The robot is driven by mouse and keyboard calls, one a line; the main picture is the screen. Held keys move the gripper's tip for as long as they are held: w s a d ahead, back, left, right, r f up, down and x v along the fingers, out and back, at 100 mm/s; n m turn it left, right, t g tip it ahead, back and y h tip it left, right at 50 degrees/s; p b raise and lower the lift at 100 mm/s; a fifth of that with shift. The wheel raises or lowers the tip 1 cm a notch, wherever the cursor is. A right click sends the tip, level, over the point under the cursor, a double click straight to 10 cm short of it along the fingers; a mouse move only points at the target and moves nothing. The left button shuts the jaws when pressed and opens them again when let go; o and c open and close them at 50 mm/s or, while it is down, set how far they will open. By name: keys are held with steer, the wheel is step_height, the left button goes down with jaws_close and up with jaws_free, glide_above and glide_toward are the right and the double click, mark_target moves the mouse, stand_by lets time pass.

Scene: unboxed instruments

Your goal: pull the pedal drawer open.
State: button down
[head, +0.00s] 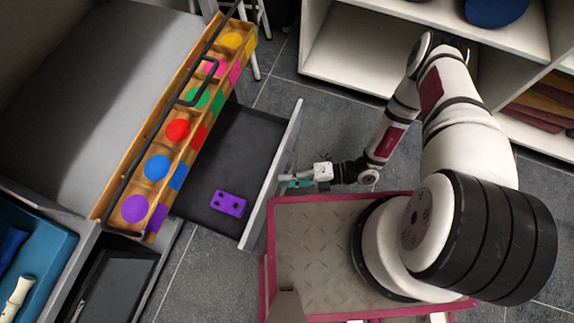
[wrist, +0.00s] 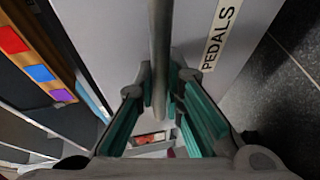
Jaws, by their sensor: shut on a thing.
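The pedal drawer (head: 243,150) stands open below the grey top, its dark inside in view. A purple pedal (head: 228,204) with dark knobs lies in it. The drawer's pale front (head: 273,170) faces my base. In the wrist view the front (wrist: 110,30) bears a white label reading PEDALS (wrist: 218,38). A grey bar handle (wrist: 158,45) runs up between my fingers. My gripper (head: 288,181), with teal pads, is shut on this handle; its fingertips also show in the wrist view (wrist: 161,82).
A wooden rack (head: 150,150) with coloured discs stands along the counter edge above the drawer. A blue tray (head: 50,245) lies at lower left, above a dark open compartment (head: 118,268). White shelves (head: 345,50) stand behind my arm. My base is close to the drawer front.

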steer(key=c, duration=1.9)
jaws_free()
steer(key=shift+c, duration=0.2)
steer(key=shift+d, duration=0.15)
steer(key=d+r, duration=0.2)
steer(key=d, duration=0.9)
steer(key=shift+d, duration=0.3)
steer(key=shift+w+r, duration=0.1)
